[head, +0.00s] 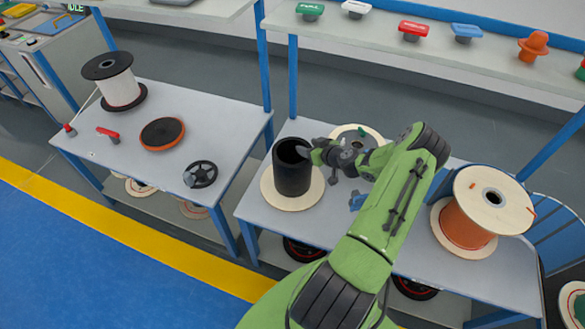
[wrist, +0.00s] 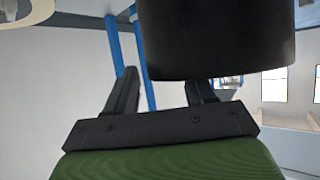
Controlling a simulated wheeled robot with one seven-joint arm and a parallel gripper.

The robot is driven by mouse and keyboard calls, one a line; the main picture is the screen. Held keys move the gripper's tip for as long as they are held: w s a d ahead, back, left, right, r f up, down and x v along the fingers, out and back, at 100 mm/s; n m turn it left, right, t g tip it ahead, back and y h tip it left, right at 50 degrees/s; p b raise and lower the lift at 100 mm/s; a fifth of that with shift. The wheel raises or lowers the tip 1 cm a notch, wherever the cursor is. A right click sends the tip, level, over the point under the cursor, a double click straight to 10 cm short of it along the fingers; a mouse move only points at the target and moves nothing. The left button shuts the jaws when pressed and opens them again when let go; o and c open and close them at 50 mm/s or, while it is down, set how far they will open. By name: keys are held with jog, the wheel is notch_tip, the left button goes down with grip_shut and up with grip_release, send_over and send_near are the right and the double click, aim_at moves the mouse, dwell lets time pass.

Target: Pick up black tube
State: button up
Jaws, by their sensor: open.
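The black tube (head: 292,172) stands upright on a round pale wooden disc on the right-hand table in the head view. Its open top faces up. In the wrist view the black tube (wrist: 215,40) fills the upper middle, close to the fingers. My gripper (head: 303,150) is at the tube's upper right side in the head view, and the tube partly hides its fingers. In the wrist view my gripper (wrist: 165,90) is open, with one finger left of the tube and the other partly hidden behind it. I cannot tell whether a finger touches the tube.
The wooden disc (head: 313,198) lies under the tube. An orange cable spool (head: 465,235) stands at the right of the same table. A blue post (head: 264,60) rises behind the tube. The left table (head: 120,170) holds a white spool (head: 120,88) and an orange-rimmed disc (head: 162,134).

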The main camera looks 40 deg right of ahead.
grip_shut()
dwell(0.3)
